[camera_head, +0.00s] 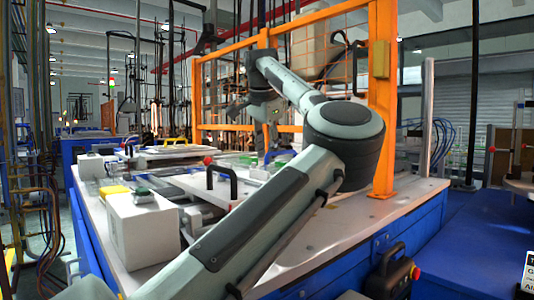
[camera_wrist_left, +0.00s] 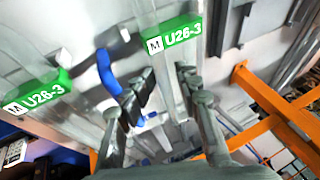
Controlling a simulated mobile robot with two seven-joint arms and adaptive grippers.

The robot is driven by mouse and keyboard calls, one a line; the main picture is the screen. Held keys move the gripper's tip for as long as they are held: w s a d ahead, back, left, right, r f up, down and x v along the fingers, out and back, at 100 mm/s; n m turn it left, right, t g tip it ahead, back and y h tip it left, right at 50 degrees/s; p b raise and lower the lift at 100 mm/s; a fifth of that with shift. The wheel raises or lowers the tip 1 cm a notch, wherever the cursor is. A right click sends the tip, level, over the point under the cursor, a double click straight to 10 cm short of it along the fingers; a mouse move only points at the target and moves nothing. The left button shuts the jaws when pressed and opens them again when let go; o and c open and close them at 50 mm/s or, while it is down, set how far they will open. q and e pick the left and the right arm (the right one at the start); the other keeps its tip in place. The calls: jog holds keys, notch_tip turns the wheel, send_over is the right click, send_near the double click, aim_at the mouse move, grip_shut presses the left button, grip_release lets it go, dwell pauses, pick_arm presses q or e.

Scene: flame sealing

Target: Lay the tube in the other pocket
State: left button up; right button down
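My left arm crosses the head view, and its gripper (camera_head: 266,112) hangs over the far part of the white table, small in the picture. In the left wrist view its two fingers (camera_wrist_left: 163,92) stand apart, with a gap between them. Two green labels marked U26-3 show there, one at the left (camera_wrist_left: 38,92) and one above the fingers (camera_wrist_left: 172,36), on clear or pale pieces. A blue curved piece (camera_wrist_left: 108,73) lies by the left finger. I cannot make out the tube or tell which pocket is which. My right gripper is not in view.
The white table (camera_head: 340,222) carries a white box (camera_head: 143,228), a plate with a black handle and red knob (camera_head: 219,178), and green pieces (camera_head: 280,155). An orange fence (camera_head: 382,100) stands behind it. The table's front right is clear.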

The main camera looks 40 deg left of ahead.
pick_arm(q)
jog(key=shift+d, duration=0.15)
jog(key=v, duration=1.2)
dwell(0.3)
